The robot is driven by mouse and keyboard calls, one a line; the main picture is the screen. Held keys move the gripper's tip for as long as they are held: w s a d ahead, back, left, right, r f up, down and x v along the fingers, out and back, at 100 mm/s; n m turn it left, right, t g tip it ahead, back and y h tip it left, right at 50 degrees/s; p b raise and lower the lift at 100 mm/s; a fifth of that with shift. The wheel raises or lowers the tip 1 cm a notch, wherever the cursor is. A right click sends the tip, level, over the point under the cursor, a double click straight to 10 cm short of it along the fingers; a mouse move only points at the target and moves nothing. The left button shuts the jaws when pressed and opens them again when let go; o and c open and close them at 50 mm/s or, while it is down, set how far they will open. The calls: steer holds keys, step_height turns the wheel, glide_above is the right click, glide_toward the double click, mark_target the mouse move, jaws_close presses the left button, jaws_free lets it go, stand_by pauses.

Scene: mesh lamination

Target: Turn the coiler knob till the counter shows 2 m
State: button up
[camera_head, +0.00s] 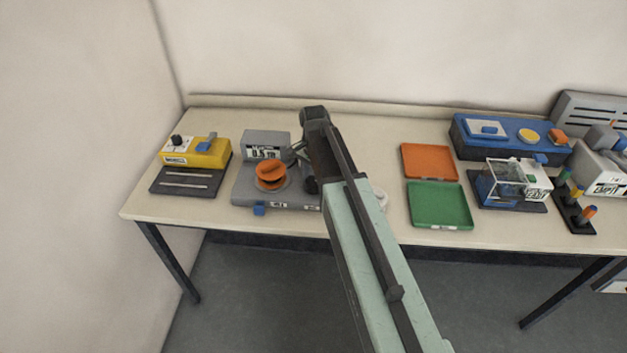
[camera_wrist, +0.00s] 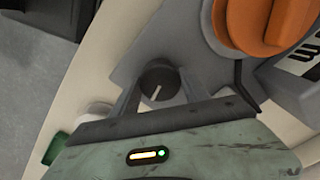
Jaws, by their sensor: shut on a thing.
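The grey coiler (camera_head: 240,187) stands on the left half of the table, with an orange spool (camera_head: 270,174) on top. Its counter (camera_head: 263,152) reads 0.5 m. The dark coiler knob (camera_wrist: 159,81) has a pale pointer line and sits between my fingers in the wrist view. My gripper (camera_wrist: 158,92) is shut on the knob at the coiler's right side. In the head view my arm partly hides the coiler's right end, and the knob shows only as a dark shape (camera_head: 311,185). The orange spool also shows in the wrist view (camera_wrist: 268,22).
A yellow device (camera_head: 208,152) stands left of the coiler. An orange tray (camera_head: 429,160) and a green tray (camera_head: 440,205) lie right of my arm. A blue machine (camera_head: 485,150), a clear-covered box (camera_head: 507,180) and several coloured-handled tools (camera_head: 577,200) stand farther right.

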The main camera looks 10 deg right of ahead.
mark_target(313, 181)
steer(key=shift+m, duration=0.4)
steer(key=o, duration=1.4)
steer(key=shift+c, duration=0.2)
steer(key=shift+r, duration=0.15)
step_height(313, 181, up, 8)
steer(key=p, duration=0.8)
steer(key=shift+f, duration=0.25)
